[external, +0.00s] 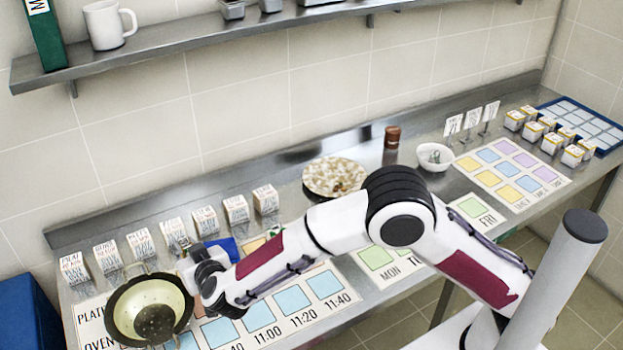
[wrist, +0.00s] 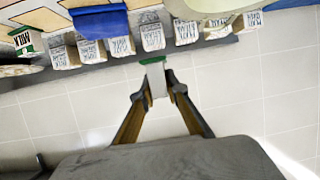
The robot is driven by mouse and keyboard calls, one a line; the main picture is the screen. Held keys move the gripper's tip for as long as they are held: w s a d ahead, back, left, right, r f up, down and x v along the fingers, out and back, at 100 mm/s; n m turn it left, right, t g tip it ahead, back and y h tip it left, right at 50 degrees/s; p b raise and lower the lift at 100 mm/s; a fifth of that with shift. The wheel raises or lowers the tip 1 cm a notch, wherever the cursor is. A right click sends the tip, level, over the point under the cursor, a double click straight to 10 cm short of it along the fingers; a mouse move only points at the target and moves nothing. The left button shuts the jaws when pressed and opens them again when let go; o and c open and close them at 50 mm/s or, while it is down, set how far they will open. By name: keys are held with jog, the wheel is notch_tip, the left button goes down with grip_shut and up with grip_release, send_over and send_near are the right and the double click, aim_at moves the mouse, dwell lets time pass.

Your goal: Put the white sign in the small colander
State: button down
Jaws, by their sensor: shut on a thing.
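My gripper (wrist: 158,90) is shut on a flat white piece with a green top edge, which looks like the white sign (wrist: 156,78). In the external view my gripper (external: 190,266) is at the left part of the counter, and a bit of green shows at its tip. A dark-rimmed round vessel with a pale inside, likely the small colander (external: 118,300), is just left of and below my gripper. A pale rim at the top right of the wrist view (wrist: 205,5) may be the same vessel.
Several white labelled boxes (external: 205,220) line the back of the counter. A blue item (external: 225,247) lies beside my wrist. A speckled plate (external: 334,177), a brown jar (external: 392,137) and a white bowl (external: 434,157) stand further right. Small signs (external: 472,120) stand beyond.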

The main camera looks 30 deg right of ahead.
jog(key=s+a+n+g+y, duration=0.1)
jog(key=s+a+n+y, duration=0.3)
jog(key=a, duration=0.6)
jog(key=shift+r, duration=0.4)
jog(key=shift+s+f, duration=0.1)
send_over(167, 317)
jog(key=shift+f, duration=3.05)
jog(key=shift+y, duration=0.3)
jog(key=shift+f, duration=1.85)
jog(key=shift+f, duration=0.6)
jog(key=c, duration=2)
grip_release()
